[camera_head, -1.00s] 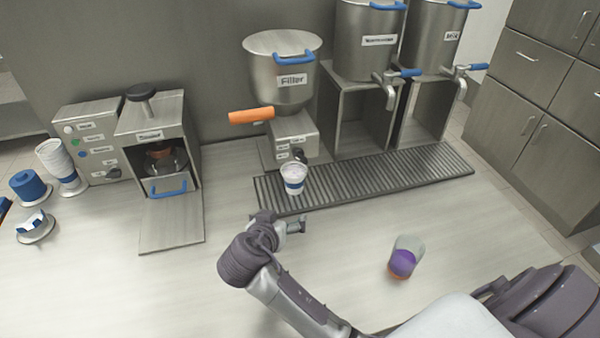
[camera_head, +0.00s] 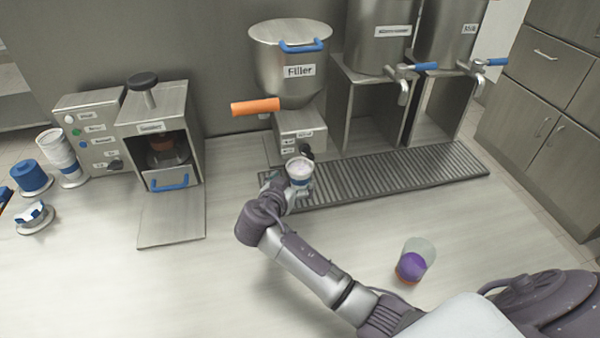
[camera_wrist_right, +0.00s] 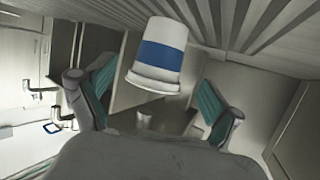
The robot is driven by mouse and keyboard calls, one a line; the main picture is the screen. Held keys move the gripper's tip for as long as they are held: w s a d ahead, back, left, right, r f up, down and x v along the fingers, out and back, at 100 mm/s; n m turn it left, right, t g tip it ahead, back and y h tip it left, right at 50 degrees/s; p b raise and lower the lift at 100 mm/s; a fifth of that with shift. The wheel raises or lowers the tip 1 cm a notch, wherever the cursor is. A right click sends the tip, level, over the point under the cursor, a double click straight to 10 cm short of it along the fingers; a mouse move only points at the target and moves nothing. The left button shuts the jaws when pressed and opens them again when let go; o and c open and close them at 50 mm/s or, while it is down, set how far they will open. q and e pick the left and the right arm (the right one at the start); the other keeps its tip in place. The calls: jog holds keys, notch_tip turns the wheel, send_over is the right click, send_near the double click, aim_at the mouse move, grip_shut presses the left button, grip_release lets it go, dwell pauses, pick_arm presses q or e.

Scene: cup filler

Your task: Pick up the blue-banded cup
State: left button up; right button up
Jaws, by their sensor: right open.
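The blue-banded cup (camera_head: 299,172) is white with a blue band and stands upright near the left end of the drip grate, under the filler (camera_head: 291,65). Something pale shows in its mouth. My right gripper (camera_head: 297,186) has reached the cup from the front in the head view and partly hides its lower part. In the right wrist view the cup (camera_wrist_right: 158,58) appears upside down, between and just beyond the open green-padded fingers of the right gripper (camera_wrist_right: 153,100). The fingers stand apart from its sides. My left gripper is not in view.
The drip grate (camera_head: 400,178) runs along the dispensers. A clear cup with purple contents (camera_head: 413,262) stands on the counter at the right, near my arm.

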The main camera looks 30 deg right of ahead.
aim_at(296, 178)
jog(key=shift+w+d, duration=0.2)
jog(key=shift+d, duration=0.05)
jog(key=p+x, duration=0.2)
jog(key=x, duration=0.2)
jog(key=shift+w+d+f, duration=0.1)
jog(key=shift+d, duration=0.1)
jog(key=shift+w+d+f, duration=0.15)
jog(key=c, duration=1.5)
